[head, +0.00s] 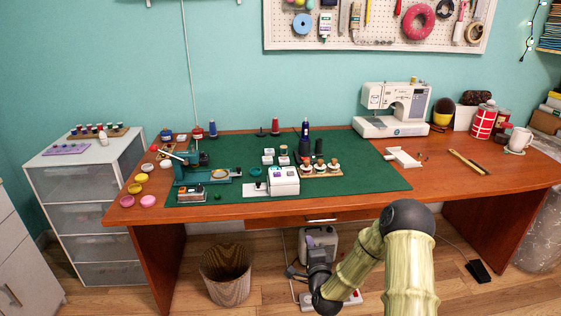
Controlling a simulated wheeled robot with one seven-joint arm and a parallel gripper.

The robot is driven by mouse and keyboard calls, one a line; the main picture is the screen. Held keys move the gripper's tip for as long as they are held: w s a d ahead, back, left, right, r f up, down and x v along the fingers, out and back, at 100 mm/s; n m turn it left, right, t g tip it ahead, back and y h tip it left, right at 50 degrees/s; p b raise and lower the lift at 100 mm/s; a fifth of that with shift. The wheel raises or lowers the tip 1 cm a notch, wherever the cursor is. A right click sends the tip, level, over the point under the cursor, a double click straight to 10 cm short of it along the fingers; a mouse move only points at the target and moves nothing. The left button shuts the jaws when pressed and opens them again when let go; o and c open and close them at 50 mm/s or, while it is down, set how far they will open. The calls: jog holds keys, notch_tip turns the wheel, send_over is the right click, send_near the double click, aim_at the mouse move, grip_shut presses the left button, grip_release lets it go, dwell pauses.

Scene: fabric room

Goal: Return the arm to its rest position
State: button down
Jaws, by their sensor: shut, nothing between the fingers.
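My arm rises from the bottom right of the head view, with pale green bamboo-like links and dark joints. It is folded, and my gripper (317,257) is at its dark end, low in front of the desk and below the desktop's front edge. It is shut and holds nothing. The fingertips are small and hard to make out against the things behind. No part of the arm appears to touch the desk.
The wooden desk (470,185) carries a green mat (370,178) with sewing tools and a white sewing machine (395,105). A wooden bin (226,275) and a grey case (320,240) stand below. A drawer unit (90,220) stands left.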

jog(key=s+r+n+g, duration=0.3)
jog(key=s+n+g, duration=0.25)
jog(key=s, duration=0.45)
jog(key=s+d+r+n+g+h, duration=0.1)
jog(key=s+r+n+g, duration=0.25)
jog(key=s+n, duration=0.45)
jog(key=s+r+n+g, duration=0.2)
jog(key=s+n+g, duration=0.3)
jog(key=s, duration=0.7)
notch_tip(320, 180, up, 28)
jog(key=m+g+p, duration=0.1)
jog(key=p, duration=2.6)
jog(key=shift+s+p, duration=0.3)
jog(key=shift+s, duration=0.1)
jog(key=shift+d+f+m, duration=0.1)
jog(key=shift+f+m, duration=0.05)
jog(key=shift+m, duration=0.1)
